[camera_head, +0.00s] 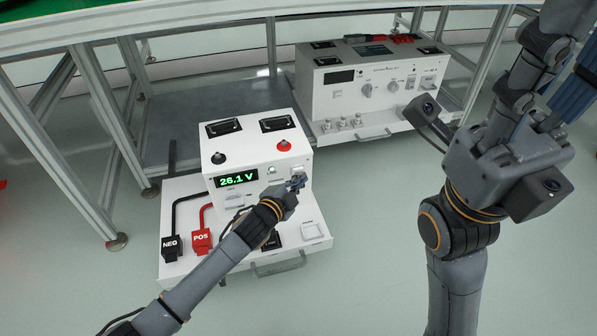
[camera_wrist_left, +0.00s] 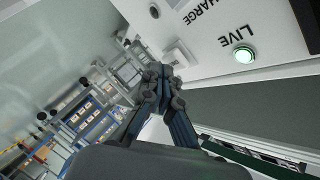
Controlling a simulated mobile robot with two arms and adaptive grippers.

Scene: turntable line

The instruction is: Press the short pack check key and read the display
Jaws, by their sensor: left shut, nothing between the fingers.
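A white test unit (camera_head: 255,152) stands on a white base plate; its green display (camera_head: 237,179) reads 26.1 V. A lit green lamp (camera_head: 271,169) is on its front and shows beside the word LIVE in the left wrist view (camera_wrist_left: 243,54). A white key (camera_head: 297,172) sits at the right of the front; a white switch-like part (camera_wrist_left: 180,53) is close to the fingertips in the wrist view. My left gripper (camera_head: 297,183) is shut and empty at the front panel, by this key. I cannot tell whether it touches. My right gripper's fingers are not visible.
A black NEG block (camera_head: 171,248) and a red POS block (camera_head: 201,241) with cables sit on the base plate at left. A second white instrument (camera_head: 340,98) with knobs stands behind. Grey table legs (camera_head: 95,125) frame the left. Floor at right is clear.

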